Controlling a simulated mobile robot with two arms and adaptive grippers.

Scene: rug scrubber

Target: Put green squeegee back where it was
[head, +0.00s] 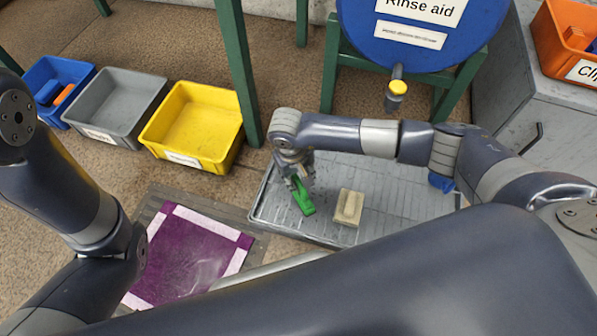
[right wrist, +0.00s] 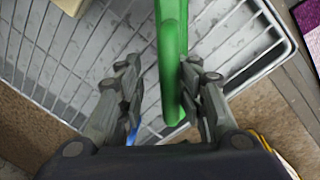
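The green squeegee (head: 303,198) is at the left part of the wire-rack tray (head: 408,205); whether it touches the rack is hard to tell. My right gripper (head: 297,172) is directly over its far end in the head view. In the right wrist view, the green handle (right wrist: 172,70) runs between the fingers of my right gripper (right wrist: 162,75). The handle lies close to the right finger, with a clear gap to the left finger, so the gripper is open around it. My left arm shows at the left of the head view, but its gripper is not in view.
A beige block (head: 348,207) sits on the rack beside the squeegee. A blue item (head: 441,182) is at the tray's right. A purple rug (head: 188,258) lies left of the tray. Yellow (head: 190,125), grey (head: 117,104) and blue (head: 60,80) bins stand behind. A blue drum (head: 420,45) stands on a green frame.

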